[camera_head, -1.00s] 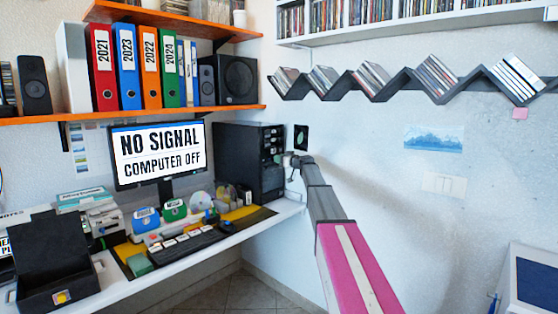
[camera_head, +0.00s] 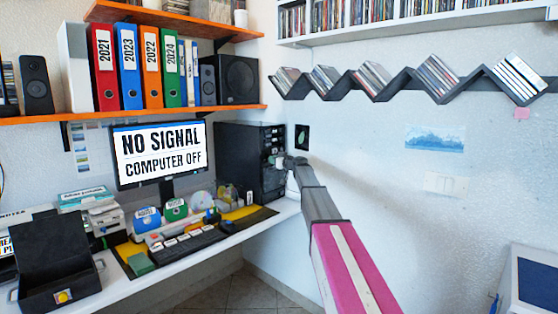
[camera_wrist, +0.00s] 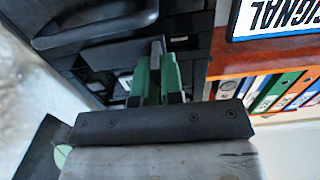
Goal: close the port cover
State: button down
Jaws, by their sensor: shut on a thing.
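The black computer tower (camera_head: 238,160) stands at the right end of the desk, with its front turned to the right. My gripper (camera_head: 277,161) is at the tower's front, small and partly hidden by my wrist. In the wrist view my gripper (camera_wrist: 156,62) has green fingers closed together around a small grey piece, which looks like the port cover (camera_wrist: 157,46). The dark tower front fills the space behind it. The port itself is hidden, and I cannot tell the cover's exact angle.
The monitor (camera_head: 162,152) reads "NO SIGNAL COMPUTER OFF". The keyboard (camera_head: 188,244) and several small items lie on the desk in front of it. A white wall (camera_head: 400,200) is close on the right of my arm. A black open box (camera_head: 55,262) stands at the left.

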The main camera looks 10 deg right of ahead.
jog(key=s+a, duration=0.2)
jog(key=a, duration=0.1)
jog(key=shift+s, duration=0.35)
jog(key=c, duration=1.2)
grip_release()
jog(key=shift+a, duration=0.1)
jog(key=shift+c, duration=0.2)
send_near(263, 160)
jog(key=v, duration=0.4)
jog(key=shift+s+r, duration=0.1)
jog(key=shift+s, duration=0.05)
